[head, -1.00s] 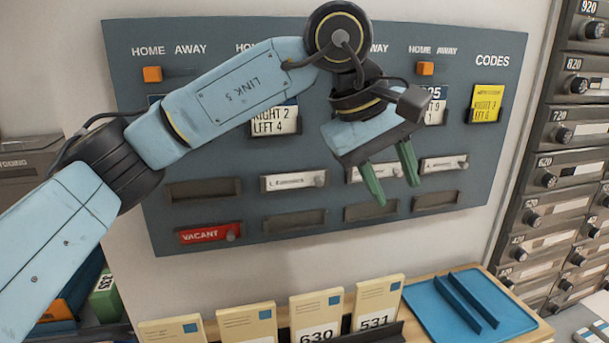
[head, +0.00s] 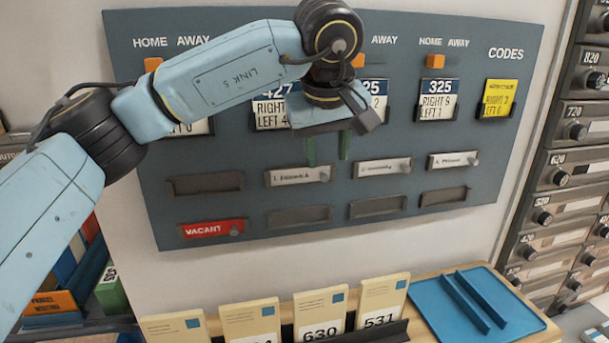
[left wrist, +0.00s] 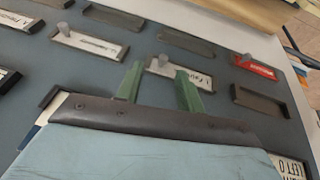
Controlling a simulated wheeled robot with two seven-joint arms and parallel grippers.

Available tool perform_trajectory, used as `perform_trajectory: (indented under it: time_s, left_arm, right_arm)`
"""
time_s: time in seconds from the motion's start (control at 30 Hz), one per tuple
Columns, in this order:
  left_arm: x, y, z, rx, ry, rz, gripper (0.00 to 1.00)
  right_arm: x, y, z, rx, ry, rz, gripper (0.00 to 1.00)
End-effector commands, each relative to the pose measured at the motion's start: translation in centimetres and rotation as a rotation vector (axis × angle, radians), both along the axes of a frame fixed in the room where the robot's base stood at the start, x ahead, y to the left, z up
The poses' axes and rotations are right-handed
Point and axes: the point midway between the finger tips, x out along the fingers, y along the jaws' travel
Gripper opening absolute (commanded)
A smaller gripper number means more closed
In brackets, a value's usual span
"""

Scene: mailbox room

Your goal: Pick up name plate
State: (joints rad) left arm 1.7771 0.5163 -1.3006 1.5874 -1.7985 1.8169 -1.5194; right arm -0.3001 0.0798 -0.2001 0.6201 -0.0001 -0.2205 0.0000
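White name plates with small grey knobs sit in slots on the blue-grey board. In the head view they are the left plate (head: 297,177), the middle plate (head: 382,168) and the right plate (head: 453,161). A red VACANT plate (head: 208,229) sits lower left. My left gripper (head: 328,150) is open and empty, just above the left plate. In the left wrist view its green fingers (left wrist: 160,84) are apart, with a white plate (left wrist: 196,78) and its knob just beyond them. Whether the fingers touch the board is unclear. My right gripper is not in view.
Empty slots (head: 205,183) line the board (head: 150,100). A yellow codes card (head: 497,98) hangs right. Below, several cream envelopes (head: 320,305) stand in a rack beside a blue tray (head: 425,305). Dark mailboxes (head: 570,160) stand at the right.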

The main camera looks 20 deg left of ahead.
Motion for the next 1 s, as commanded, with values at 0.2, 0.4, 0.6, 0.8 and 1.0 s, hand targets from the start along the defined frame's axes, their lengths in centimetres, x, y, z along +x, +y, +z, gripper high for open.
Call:
perform_trajectory:
  time_s: [0.2,0.4,0.6,0.8,1.0]
  left_arm:
    - [0.8,0.8,-2.6,0.0,0.005,0.003,0.38]
    - [1.7,0.9,-4.5,-0.001,0.003,0.0,0.38]
    - [1.7,0.9,-4.5,-0.001,0.002,0.0,0.35]
    - [1.7,0.9,-4.5,-0.001,0.002,0.0,0.09]
    - [1.7,0.9,-4.5,-0.001,0.002,0.0,0.0]
  right_arm:
    - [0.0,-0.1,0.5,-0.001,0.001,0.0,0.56]
    - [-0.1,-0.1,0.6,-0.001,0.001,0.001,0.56]
    - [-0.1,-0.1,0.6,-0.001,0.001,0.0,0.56]
    - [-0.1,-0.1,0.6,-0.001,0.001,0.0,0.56]
    - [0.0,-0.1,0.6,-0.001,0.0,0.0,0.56]
